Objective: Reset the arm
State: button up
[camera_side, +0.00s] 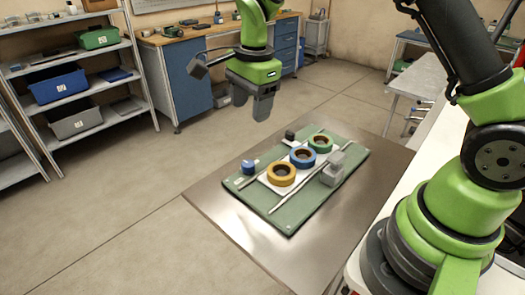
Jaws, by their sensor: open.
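My gripper (252,102) hangs above and to the left of the table, well clear of the reels, with its fingers pointing down. It is open and nothing shows between its fingers. A yellow tape reel (281,174), a blue tape reel (302,157) and a green tape reel (320,143) lie in a diagonal row on a white plate on the green board (290,220). The reels lie flat.
The board lies on a brown table (212,199) with bare room around it. A small blue item (249,167), a dark block (290,135) and a grey block (333,170) stand on the board, between or beside thin rods. Shelves with bins (58,84) and a workbench (190,85) stand behind.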

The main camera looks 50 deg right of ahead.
jog(key=s+r+n+t+y, duration=0.1)
jog(key=s+r+n+t, duration=0.3)
jog(key=s+r+n, duration=0.85)
jog(key=s+a+r+n+t, duration=0.1)
jog(key=s+n+t, duration=0.1)
jog(key=s, duration=0.8)
jog(key=shift+r+y, duration=0.15)
jog(key=shift+y, duration=0.15)
jog(key=shift+n, duration=0.25)
